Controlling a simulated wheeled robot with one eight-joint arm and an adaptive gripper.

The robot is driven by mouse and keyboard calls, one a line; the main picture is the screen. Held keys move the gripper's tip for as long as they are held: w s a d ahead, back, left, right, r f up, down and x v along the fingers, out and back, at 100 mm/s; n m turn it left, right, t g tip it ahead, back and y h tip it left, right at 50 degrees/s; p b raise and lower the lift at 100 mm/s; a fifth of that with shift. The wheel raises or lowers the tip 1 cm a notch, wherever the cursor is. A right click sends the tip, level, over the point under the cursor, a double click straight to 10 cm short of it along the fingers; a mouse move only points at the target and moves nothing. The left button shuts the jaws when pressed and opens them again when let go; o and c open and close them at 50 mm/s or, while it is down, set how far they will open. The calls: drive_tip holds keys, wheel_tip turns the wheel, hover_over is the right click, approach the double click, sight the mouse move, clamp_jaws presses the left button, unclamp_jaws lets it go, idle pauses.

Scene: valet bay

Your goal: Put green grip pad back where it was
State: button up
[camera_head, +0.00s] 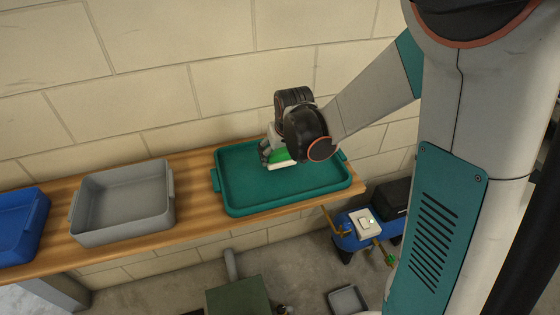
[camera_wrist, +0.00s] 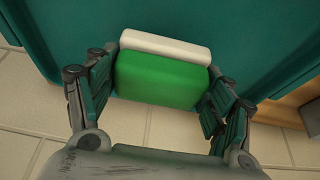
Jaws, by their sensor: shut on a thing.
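The green grip pad (camera_wrist: 160,78) is a green block with a pale white layer along one side. It sits between the two fingers of my gripper (camera_wrist: 158,88) in the wrist view, and the fingers are shut on it. In the head view the pad (camera_head: 281,155) shows just below my gripper (camera_head: 274,155), over the teal tray (camera_head: 240,207). I cannot tell whether the pad touches the tray floor. The rest of the visible tray floor is empty.
A grey tray (camera_head: 122,233) and a blue tray (camera_head: 22,253) stand to the left on the wooden shelf (camera_head: 190,187). A block wall (camera_head: 150,85) rises close behind. A blue compressor-like machine (camera_head: 352,240) stands below the shelf's right end.

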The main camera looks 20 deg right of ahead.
sight(280, 160)
drive_tip(key=shift+f+b, duration=0.4)
drive_tip(key=shift+f, duration=1.05)
drive_tip(key=o, duration=0.9)
drive_tip(key=shift+f, duration=0.1)
drive_tip(key=shift+o, duration=0.2)
drive_tip(key=p+v, duration=0.5)
drive_tip(key=v, duration=0.7)
drive_tip(key=s+r+t, duration=0.1)
drive_tip(key=s+r, duration=0.4)
drive_tip(key=s, duration=0.4)
drive_tip(key=s+r+t, duration=0.1)
drive_tip(key=s+r, duration=0.4)
drive_tip(key=s, duration=0.4)
drive_tip(key=shift+t, duration=0.3)
drive_tip(key=shift+s+r, duration=0.1)
